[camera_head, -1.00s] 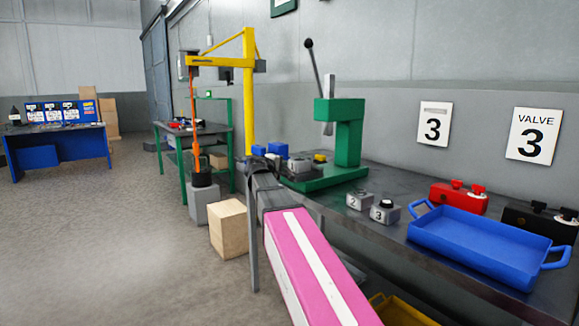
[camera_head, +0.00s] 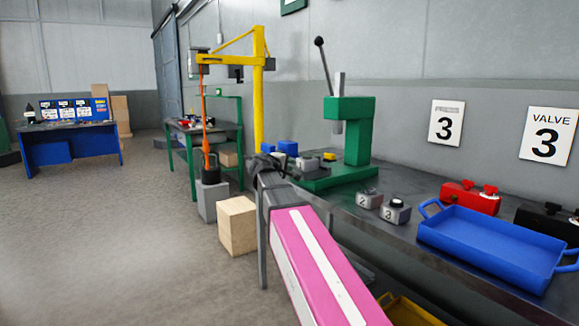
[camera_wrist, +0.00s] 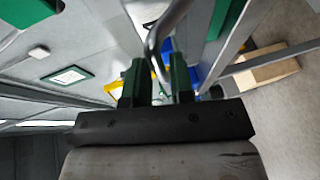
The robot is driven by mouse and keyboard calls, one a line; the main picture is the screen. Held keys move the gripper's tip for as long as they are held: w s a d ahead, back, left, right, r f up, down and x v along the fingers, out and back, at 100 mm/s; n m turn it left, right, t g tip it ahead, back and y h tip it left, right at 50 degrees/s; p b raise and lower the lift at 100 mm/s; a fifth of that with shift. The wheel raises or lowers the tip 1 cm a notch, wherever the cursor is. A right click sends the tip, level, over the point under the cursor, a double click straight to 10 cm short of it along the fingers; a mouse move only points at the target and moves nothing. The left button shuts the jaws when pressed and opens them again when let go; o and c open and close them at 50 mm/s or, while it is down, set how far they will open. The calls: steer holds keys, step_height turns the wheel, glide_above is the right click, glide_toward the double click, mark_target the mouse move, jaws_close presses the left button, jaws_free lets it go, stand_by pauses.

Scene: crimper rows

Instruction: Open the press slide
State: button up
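The green press (camera_head: 352,130) stands on the bench, with a black-knobbed lever (camera_head: 326,68) and an upright grey ram. A grey block (camera_head: 308,164) and a small yellow piece (camera_head: 329,157) sit on its green base. I cannot tell which part is the slide. My gripper (camera_head: 274,163) is at the bench's left end, left of the press base. In the wrist view my gripper (camera_wrist: 157,75) has two green fingers apart. A bent grey bar (camera_wrist: 155,48) lies over the gap between them; contact is unclear.
A blue tray (camera_head: 490,243), grey button boxes numbered 2 and 3 (camera_head: 395,210) and a red valve box (camera_head: 470,197) are on the bench to the right. A wooden crate (camera_head: 237,226) and a yellow hoist (camera_head: 258,90) stand left.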

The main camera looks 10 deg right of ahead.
steer(key=v, duration=0.9)
steer(key=shift+s, duration=0.15)
steer(key=s+d+f+m+g+y, duration=0.1)
steer(key=s+f+m+g+y, duration=0.2)
steer(key=f, duration=0.9)
steer(key=s+f+g+y, duration=0.2)
steer(key=s+f, duration=0.4)
steer(key=f, duration=0.5)
steer(key=s+d+f+m+g+y, duration=0.1)
steer(key=s+f+m+g+y, duration=0.2)
steer(key=f, duration=0.9)
steer(key=s+a+f+m+g+y, duration=0.1)
steer(key=s+a+f+g+y, duration=0.1)
steer(key=s+f, duration=0.7)
steer(key=shift+s+a+f+m+g+y, duration=0.25)
steer(key=shift+f+m+g+y, duration=0.2)
steer(key=shift+y, duration=0.45)
